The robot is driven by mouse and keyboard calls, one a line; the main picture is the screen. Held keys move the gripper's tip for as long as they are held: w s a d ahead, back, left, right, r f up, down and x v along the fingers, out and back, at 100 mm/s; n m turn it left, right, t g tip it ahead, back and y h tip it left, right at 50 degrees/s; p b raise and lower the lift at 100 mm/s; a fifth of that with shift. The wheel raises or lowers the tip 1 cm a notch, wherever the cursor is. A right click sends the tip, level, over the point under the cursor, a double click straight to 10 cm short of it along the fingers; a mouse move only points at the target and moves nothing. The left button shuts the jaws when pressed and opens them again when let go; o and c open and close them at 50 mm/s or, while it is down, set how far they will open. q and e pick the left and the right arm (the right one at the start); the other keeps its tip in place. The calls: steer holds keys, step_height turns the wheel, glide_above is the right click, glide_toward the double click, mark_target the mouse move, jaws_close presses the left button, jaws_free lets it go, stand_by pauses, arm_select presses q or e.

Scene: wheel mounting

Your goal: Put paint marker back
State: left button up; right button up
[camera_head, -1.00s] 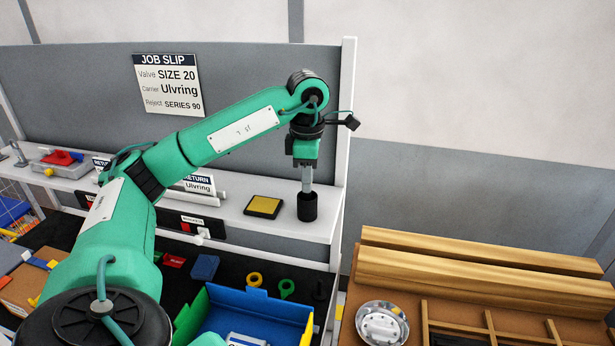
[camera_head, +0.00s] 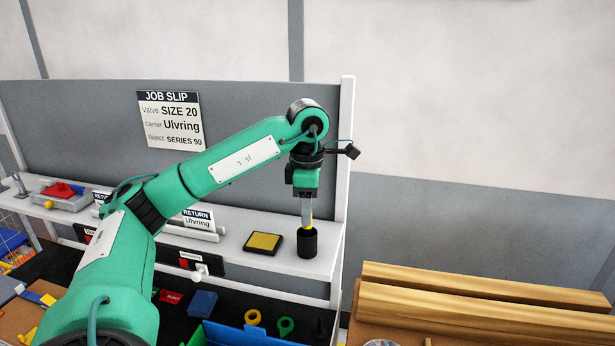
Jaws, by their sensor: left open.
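The paint marker (camera_head: 309,228) shows only as a small yellow end above the rim of a black cup (camera_head: 307,244) at the right end of the white shelf. The rest of it is hidden inside the cup. My left gripper (camera_head: 307,221) points straight down right over the cup. Its grey fingers are open, with their tips at or just above the yellow end. I cannot tell whether they touch it. My right gripper is not in view.
A yellow-topped black pad (camera_head: 263,243) lies left of the cup. A white upright post (camera_head: 343,180) stands close on its right. Return signs (camera_head: 197,218) stand further left. Timber beams (camera_head: 480,300) lie lower right; a blue bin (camera_head: 245,336) is below.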

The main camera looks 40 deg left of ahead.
arm_select(q)
step_height(320, 180, up, 9)
steer(key=p, duration=0.2)
steer(key=shift+f+p, duration=0.1)
steer(key=shift+p, duration=0.2)
steer(key=shift+r, duration=0.8)
